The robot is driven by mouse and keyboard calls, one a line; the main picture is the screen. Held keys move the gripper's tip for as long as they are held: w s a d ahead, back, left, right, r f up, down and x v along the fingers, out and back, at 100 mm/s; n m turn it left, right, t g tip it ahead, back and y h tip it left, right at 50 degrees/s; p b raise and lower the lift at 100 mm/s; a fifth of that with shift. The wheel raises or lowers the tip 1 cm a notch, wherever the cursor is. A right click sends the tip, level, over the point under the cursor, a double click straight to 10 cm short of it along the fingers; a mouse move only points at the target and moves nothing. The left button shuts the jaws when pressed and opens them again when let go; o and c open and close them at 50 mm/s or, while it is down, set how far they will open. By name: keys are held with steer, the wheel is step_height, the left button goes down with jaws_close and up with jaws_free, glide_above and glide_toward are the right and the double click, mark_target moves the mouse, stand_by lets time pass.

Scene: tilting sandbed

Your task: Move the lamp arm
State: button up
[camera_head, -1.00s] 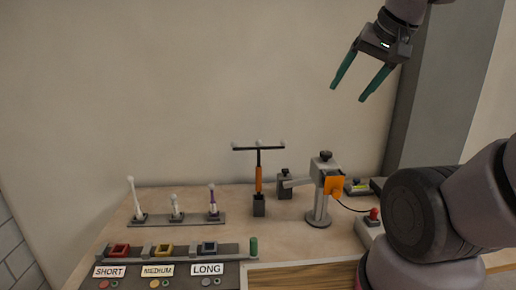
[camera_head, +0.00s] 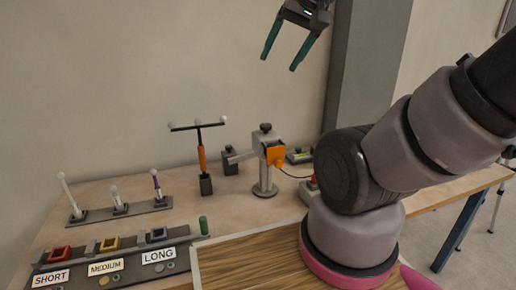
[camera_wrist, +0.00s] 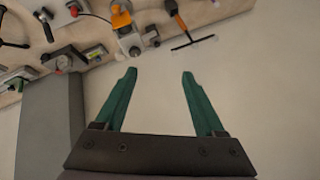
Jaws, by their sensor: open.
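In the wrist view the stand's orange part (camera_wrist: 121,18) shows at the top edge, seen from above. My gripper (camera_head: 285,60) hangs high above the table, above and slightly right of the stand, with its two green fingers apart and nothing between them. In the wrist view my gripper (camera_wrist: 158,72) is also open and empty, well away from the stand.
A T-shaped tool with an orange handle (camera_head: 202,158) stands in a dark block left of the stand. A rack of white-tipped pins (camera_head: 120,208) and coloured sockets labelled SHORT, MEDIUM, LONG (camera_head: 105,268) lie left. A wooden-grained bed (camera_head: 250,262) is in front. A grey pillar (camera_head: 368,70) rises behind.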

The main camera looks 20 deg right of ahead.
stand_by(0.4)
steer(key=c, duration=0.3)
steer(key=w+d+f+m+g, duration=0.2)
steer(key=w+f+m, duration=0.2)
steer(key=w, duration=0.7)
steer(key=w+d+f+m+g, duration=0.15)
steer(key=w+f+m, duration=0.25)
steer(key=w, duration=0.6)
steer(key=w+d+f+m+g+h, duration=0.1)
steer(key=w+f+m, duration=0.1)
steer(key=w+f, duration=0.35)
steer(key=w+d+f+m+g, duration=0.1)
steer(key=w+d+f+m, duration=0.15)
steer(key=f, duration=0.65)
steer(key=w+d+f+m+g+h, duration=0.1)
steer(key=w+f+g, duration=0.1)
steer(key=w+f, duration=0.45)
steer(key=f, duration=0.4)
steer(key=s+f, duration=0.1)
steer(key=f, duration=0.7)
steer(key=shift+s+a+f, duration=0.1)
steer(key=shift+s+a, duration=0.05)
steer(key=shift+s, duration=0.05)
